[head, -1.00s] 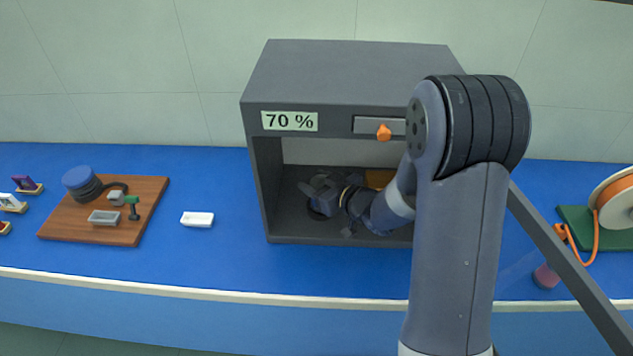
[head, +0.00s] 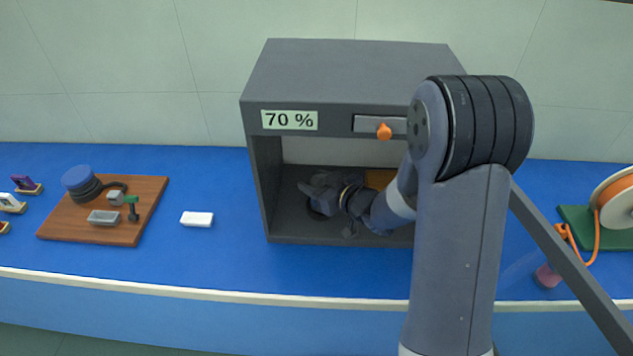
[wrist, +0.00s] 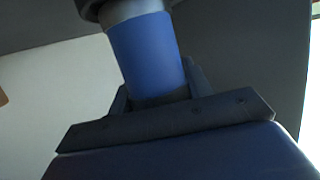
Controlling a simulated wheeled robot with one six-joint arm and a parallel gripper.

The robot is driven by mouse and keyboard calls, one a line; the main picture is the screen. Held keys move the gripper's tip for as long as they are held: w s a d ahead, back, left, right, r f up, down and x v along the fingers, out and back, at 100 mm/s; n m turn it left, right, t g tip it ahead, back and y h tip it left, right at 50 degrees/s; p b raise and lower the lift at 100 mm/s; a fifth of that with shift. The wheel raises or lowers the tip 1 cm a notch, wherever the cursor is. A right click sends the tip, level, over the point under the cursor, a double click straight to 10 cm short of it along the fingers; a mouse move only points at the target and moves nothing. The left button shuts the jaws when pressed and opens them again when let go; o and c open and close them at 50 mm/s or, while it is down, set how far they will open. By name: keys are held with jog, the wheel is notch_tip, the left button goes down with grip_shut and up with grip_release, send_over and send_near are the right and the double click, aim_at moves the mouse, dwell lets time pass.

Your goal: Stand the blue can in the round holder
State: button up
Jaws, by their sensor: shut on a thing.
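The blue can (wrist: 147,52) shows in the wrist view with a blue band and a pale grey end. My gripper (wrist: 160,98) is shut on it. In the head view my gripper (head: 318,190) is inside the open grey box, low over its floor, and the can is hard to make out there. A dark round rim, seemingly the round holder (head: 315,209), shows just below my gripper. In the wrist view a dark rounded edge (wrist: 92,8) meets the can's grey end at the top. I cannot tell how far the can sits inside it.
The grey box (head: 255,185) has walls and a roof close around my arm. An orange thing (head: 380,178) is at its back right. A white block (head: 197,219) and a wooden board (head: 65,222) stand left of it. An orange-rimmed reel (head: 615,205) is at right.

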jog(key=shift+f+b, duration=0.55)
jog(key=shift+f, duration=0.1)
jog(key=o, duration=0.8)
jog(key=shift+p+v, duration=1.3)
jog(key=shift+v, duration=4.25)
jog(key=b+x, duration=0.2)
jog(key=x, duration=0.6)
jog(key=shift+w+a+f, duration=0.1)
jog(key=shift+w+a, duration=0.1)
jog(key=shift+w, duration=0.05)
jog(key=shift+s+d, duration=0.1)
